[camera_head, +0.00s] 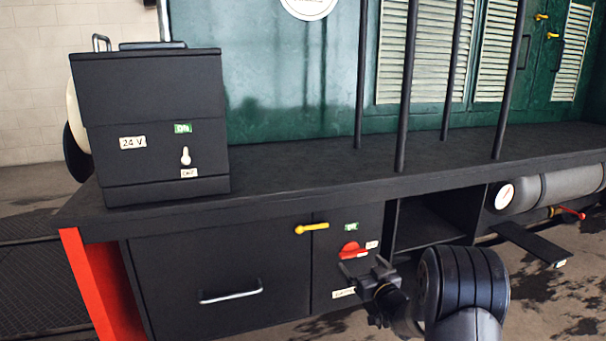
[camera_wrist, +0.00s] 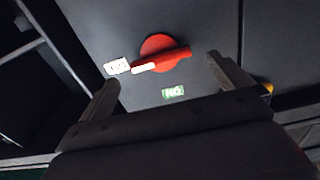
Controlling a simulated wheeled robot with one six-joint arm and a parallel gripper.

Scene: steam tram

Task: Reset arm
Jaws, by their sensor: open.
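My gripper (camera_head: 366,269) is in front of the narrow black panel under the tram's deck, at the lower middle of the head view. Its two fingers stand apart and nothing is between them. In the wrist view my gripper (camera_wrist: 168,78) points at a red rotary switch (camera_wrist: 160,54), which lies beyond the fingertips; I cannot tell the exact gap. The switch (camera_head: 351,250) has a white mark on its handle. A green label (camera_wrist: 173,92) and a white label (camera_wrist: 117,66) sit beside it.
A yellow handle (camera_head: 311,228) is above the switch. A black box (camera_head: 152,125) with a small white lever (camera_head: 185,156) stands on the deck. Black vertical poles (camera_head: 409,90) rise from the deck. A grey tank with a gauge (camera_head: 504,195) is at right.

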